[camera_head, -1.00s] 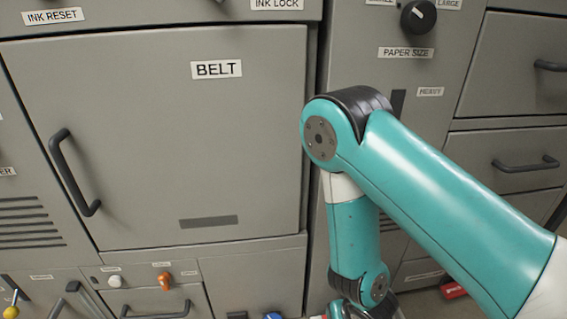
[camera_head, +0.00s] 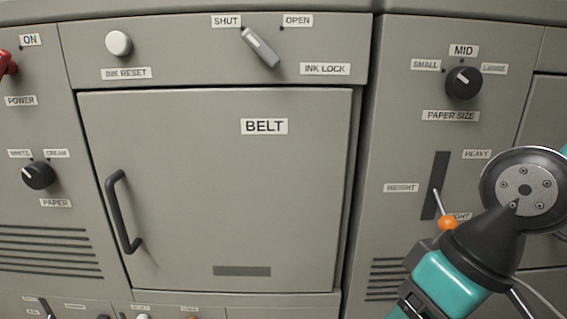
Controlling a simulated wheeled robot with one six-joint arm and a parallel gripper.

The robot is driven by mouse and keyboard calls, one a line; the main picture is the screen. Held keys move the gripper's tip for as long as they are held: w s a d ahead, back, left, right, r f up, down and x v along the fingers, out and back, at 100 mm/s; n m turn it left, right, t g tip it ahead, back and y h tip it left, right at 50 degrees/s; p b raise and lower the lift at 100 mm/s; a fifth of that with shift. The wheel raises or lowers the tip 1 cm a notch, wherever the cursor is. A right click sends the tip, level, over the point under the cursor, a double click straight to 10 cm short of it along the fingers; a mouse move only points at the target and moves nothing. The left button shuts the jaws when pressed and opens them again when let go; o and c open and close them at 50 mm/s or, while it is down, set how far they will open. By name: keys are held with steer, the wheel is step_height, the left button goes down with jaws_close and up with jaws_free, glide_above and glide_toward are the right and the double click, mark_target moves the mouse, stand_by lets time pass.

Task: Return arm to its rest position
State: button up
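My arm shows at the lower right, in front of the right-hand panel. A round grey-and-black joint of my arm (camera_head: 525,190) is at the right edge, and a teal link of my arm (camera_head: 447,288) runs down and left from it. The link leaves the picture at the bottom. No gripper fingers can be made out, so whether the gripper is open or shut is hidden. No held thing shows.
The belt door (camera_head: 225,200) is closed, with a black handle (camera_head: 122,212). Above it are the ink reset button (camera_head: 118,43) and ink lock lever (camera_head: 261,48). The paper size knob (camera_head: 464,82) and an orange weight slider tip (camera_head: 448,223) are near my arm.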

step_height(320, 180, up, 40)
steer(key=s+n+p, duration=0.1)
steer(key=s+p, duration=0.1)
steer(key=p, duration=3.6)
steer(key=shift+d, duration=0.3)
